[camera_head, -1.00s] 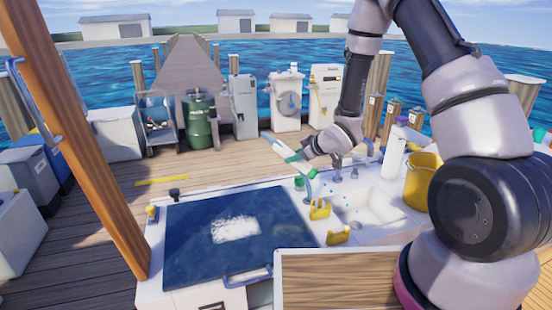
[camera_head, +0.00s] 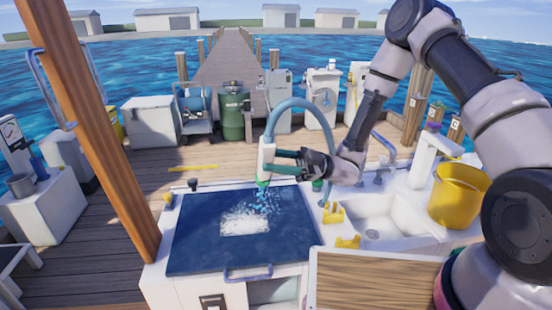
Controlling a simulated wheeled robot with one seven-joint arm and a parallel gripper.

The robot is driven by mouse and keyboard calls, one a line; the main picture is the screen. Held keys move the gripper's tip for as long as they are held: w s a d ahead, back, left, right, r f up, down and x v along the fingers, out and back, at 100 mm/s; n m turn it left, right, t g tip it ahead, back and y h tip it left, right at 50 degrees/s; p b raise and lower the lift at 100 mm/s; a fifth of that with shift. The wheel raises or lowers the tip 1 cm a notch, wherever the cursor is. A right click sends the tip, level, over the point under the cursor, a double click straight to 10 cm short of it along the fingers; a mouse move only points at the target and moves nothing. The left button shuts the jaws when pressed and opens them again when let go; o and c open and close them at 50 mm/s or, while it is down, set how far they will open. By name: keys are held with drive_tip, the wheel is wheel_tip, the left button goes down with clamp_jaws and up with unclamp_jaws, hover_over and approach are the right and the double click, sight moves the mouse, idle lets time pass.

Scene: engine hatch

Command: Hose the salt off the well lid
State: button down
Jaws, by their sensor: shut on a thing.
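The well lid (camera_head: 205,247) is a dark blue panel on the white unit in front of me, shut, with a blue handle at its front edge. A white patch of salt (camera_head: 245,222) lies on its middle. My gripper (camera_head: 280,163) is shut on the hose nozzle (camera_head: 267,160), a white and green piece on a light blue hose (camera_head: 292,103). The nozzle points down above the lid's back right part. Drops of water fall from it just behind the salt patch.
A white sink (camera_head: 385,222) is right of the lid, with yellow blocks (camera_head: 345,241) between them. A yellow bucket (camera_head: 457,195) stands right of the sink. A wooden post (camera_head: 98,140) rises at the left. A wooden board (camera_head: 375,283) is at the front right.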

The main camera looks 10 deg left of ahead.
sight(271, 174)
drive_tip(key=f, duration=0.3)
drive_tip(key=shift+a+f, duration=0.2)
drive_tip(key=shift+f, duration=0.1)
drive_tip(key=shift+s+a, duration=1.6)
drive_tip(key=shift+a, duration=3.35)
drive_tip(key=shift+s+d, duration=0.65)
drive_tip(key=shift+s, duration=1.45)
drive_tip(key=w+d, duration=0.3)
drive_tip(key=d, duration=0.7)
drive_tip(key=shift+d, duration=0.15)
drive_tip(key=shift+r, duration=0.1)
wheel_tip(271, 174, up, 5)
drive_tip(key=shift+f, duration=0.1)
